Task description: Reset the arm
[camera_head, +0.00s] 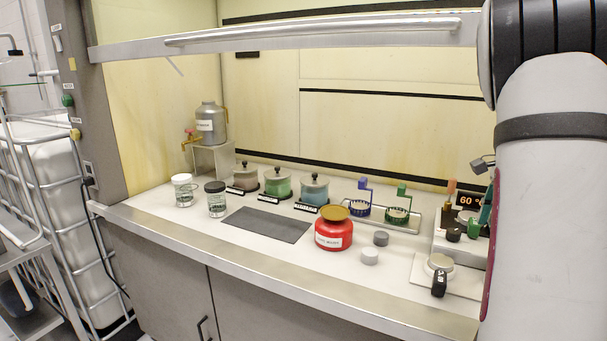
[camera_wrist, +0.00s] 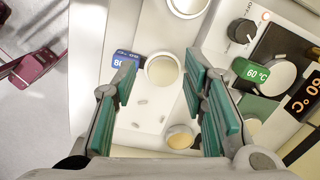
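My gripper (camera_wrist: 160,78) shows in the wrist view with its two teal-padded fingers spread apart and nothing held between them. Beyond the fingertips is a pale round-topped item (camera_wrist: 162,70) with a blue tag (camera_wrist: 124,61) beside it; I cannot tell how far below it is. In the head view my arm (camera_head: 550,190) fills the right edge and hides part of the bench. A teal part of my gripper (camera_head: 487,207) shows at the arm's left side, above the right end of the bench.
A heater with a "60 °C" display (camera_head: 470,200) and a flat plate (camera_head: 462,286) stand close to the arm. The sash (camera_head: 320,32) crosses above. A dark mat (camera_head: 265,225) is bare.

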